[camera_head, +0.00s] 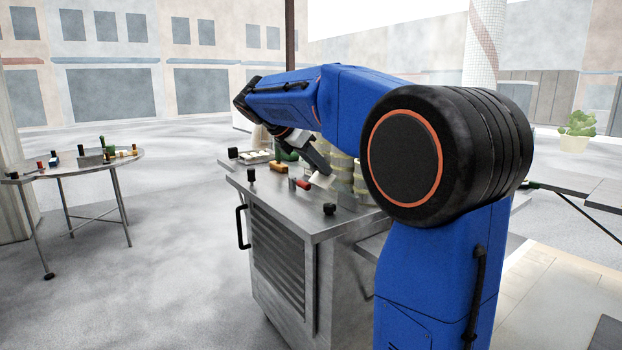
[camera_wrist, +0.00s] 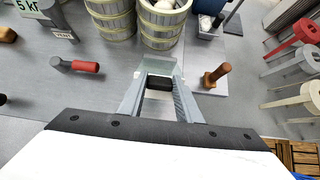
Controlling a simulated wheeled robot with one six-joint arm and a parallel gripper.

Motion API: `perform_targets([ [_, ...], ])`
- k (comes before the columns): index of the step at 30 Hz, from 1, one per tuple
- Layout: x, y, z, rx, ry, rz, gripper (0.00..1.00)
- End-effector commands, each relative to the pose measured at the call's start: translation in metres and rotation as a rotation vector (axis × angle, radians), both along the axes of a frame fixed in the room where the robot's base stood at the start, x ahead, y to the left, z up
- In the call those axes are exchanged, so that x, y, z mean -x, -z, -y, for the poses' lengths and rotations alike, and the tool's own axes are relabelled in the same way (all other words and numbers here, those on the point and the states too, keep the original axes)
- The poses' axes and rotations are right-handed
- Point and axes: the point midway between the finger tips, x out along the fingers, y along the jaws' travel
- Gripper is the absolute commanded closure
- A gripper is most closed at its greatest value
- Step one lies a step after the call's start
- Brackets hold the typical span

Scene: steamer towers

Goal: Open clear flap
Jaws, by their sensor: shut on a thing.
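In the wrist view, a small pale see-through panel (camera_wrist: 160,66), which looks like the clear flap, shows just beyond my gripper's fingertips. My gripper (camera_wrist: 159,84) is shut on a small dark block (camera_wrist: 159,83) at the near edge of this panel. The block looks like the flap's handle, but I cannot tell how it joins the panel. In the head view, my gripper (camera_head: 318,164) reaches down over the metal cart top (camera_head: 300,222), beside a pale panel (camera_head: 323,180). The flap's hinge and angle cannot be made out.
Stacked steamer baskets (camera_wrist: 163,24) stand just beyond the gripper. A brown wooden peg-like piece (camera_wrist: 216,75) is close on the right. A red-handled tool (camera_wrist: 78,66) lies left. Red and white stools (camera_wrist: 294,40) stand off the right side. The round side table (camera_head: 105,163) is apart.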

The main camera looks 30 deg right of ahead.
Motion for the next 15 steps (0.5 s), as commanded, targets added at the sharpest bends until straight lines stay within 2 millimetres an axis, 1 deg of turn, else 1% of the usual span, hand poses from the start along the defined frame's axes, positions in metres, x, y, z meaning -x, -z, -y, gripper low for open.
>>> perform_targets([
  [1, 0.0, -0.006, 0.008, -0.039, 0.006, 0.004, 1.0],
  [6, -0.001, -0.019, 0.025, -0.175, 0.005, -0.002, 1.0],
  [15, -0.002, -0.033, 0.053, -0.374, 0.004, -0.01, 1.0],
])
